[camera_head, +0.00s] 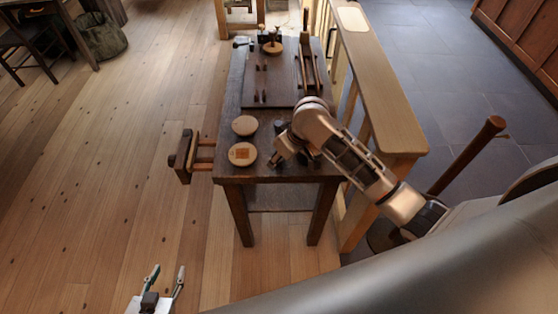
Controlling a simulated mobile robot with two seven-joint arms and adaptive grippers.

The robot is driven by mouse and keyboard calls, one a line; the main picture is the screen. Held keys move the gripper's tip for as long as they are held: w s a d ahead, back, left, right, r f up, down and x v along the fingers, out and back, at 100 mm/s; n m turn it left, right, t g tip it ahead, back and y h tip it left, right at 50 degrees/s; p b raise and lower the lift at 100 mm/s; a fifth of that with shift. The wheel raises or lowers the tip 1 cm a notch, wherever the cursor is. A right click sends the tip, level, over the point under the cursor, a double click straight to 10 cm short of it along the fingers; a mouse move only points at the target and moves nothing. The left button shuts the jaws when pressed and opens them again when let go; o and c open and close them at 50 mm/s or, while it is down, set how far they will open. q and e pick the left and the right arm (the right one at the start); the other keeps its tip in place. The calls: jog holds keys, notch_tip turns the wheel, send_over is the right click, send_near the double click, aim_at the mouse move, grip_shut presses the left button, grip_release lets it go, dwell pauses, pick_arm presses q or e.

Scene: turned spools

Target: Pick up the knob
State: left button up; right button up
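A dark workbench (230,110) stands in the middle of the view. I cannot make out for certain which thing is the knob; it may be one of the small dark pieces on the bench or be hidden by my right arm. A small dark piece (280,127) sits just behind my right gripper. My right gripper (275,161) is over the front part of the bench, pointing down; its fingers are small and dark, so its opening and any contents are unclear. My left gripper (169,269) is low at the bottom left, away from the bench, its two fingers apart and empty.
Two round wooden discs (245,125) lie on the bench's left side, the nearer one (236,150) with an orange square. A vise (184,157) juts out left. A raised dark board (268,82) fills the back. A wooden rail (378,85) runs along the right.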

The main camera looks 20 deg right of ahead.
jog(key=shift+w+a+f, duration=0.15)
jog(key=shift+w+f, duration=0.05)
jog(key=shift+f, duration=0.35)
jog(key=c, duration=0.9)
jog(key=shift+r, duration=0.15)
